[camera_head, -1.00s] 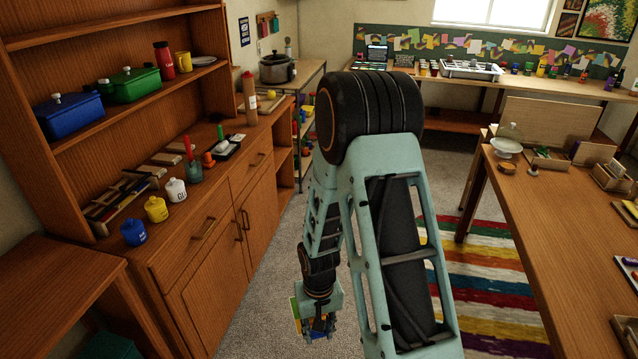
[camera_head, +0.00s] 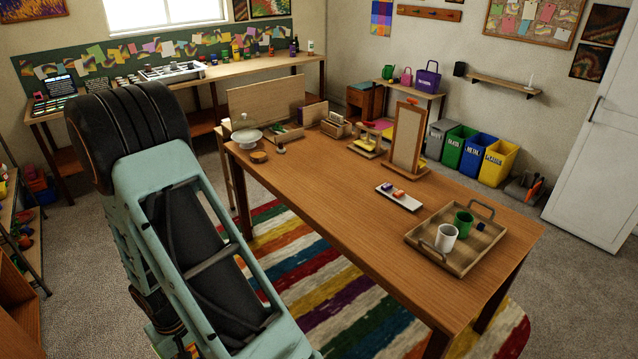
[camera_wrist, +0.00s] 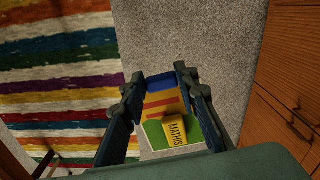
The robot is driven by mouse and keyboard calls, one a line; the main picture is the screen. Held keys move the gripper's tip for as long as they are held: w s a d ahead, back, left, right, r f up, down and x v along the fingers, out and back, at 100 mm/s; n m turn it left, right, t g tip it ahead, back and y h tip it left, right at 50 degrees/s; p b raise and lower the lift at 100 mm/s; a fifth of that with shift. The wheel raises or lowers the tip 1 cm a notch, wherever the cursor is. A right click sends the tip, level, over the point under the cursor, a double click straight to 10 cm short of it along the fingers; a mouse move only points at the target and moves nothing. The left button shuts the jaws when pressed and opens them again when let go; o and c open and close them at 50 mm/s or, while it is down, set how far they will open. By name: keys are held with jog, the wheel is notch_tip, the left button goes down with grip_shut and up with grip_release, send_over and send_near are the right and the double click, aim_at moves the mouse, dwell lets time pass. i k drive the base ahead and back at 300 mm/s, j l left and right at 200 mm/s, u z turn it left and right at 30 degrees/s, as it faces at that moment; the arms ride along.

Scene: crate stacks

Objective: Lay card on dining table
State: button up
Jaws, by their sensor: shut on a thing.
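In the head view my gripper is mostly hidden behind my arm at the bottom left; only a bit of colour shows there. The wooden dining table (camera_head: 345,225) stands to the right of my arm in the head view. Its middle and near left top are bare.
A striped rug (camera_head: 335,300) lies below. Wooden cabinet fronts (camera_wrist: 292,85) are right in the wrist view.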

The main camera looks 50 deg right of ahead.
aim_at(329, 193)
jog(key=i+z, duration=0.4)
jog(key=i, duration=0.35)
jog(key=i+z, duration=0.25)
jog(key=i, duration=0.55)
jog(key=i+u, duration=0.1)
jog(key=i, duration=0.3)
jog(key=i+l+u, duration=0.15)
jog(key=i, duration=0.2)
jog(key=i+u, duration=0.1)
jog(key=u, duration=0.35)
jog(key=i+l+u, duration=0.1)
jog(key=u, duration=0.3)
jog(key=i+l+u, duration=0.1)
jog(key=u, duration=0.35)
jog(key=l+u, duration=0.1)
jog(key=u, duration=0.3)
jog(key=l+u, duration=0.1)
jog(key=u, duration=0.8)
jog(key=l+u, duration=0.15)
jog(key=u, duration=0.3)
jog(key=l+u, duration=0.1)
jog(key=u, duration=0.35)
jog(key=l+u, duration=0.1)
jog(key=u, duration=0.8)
jog(key=k+l, duration=0.05)
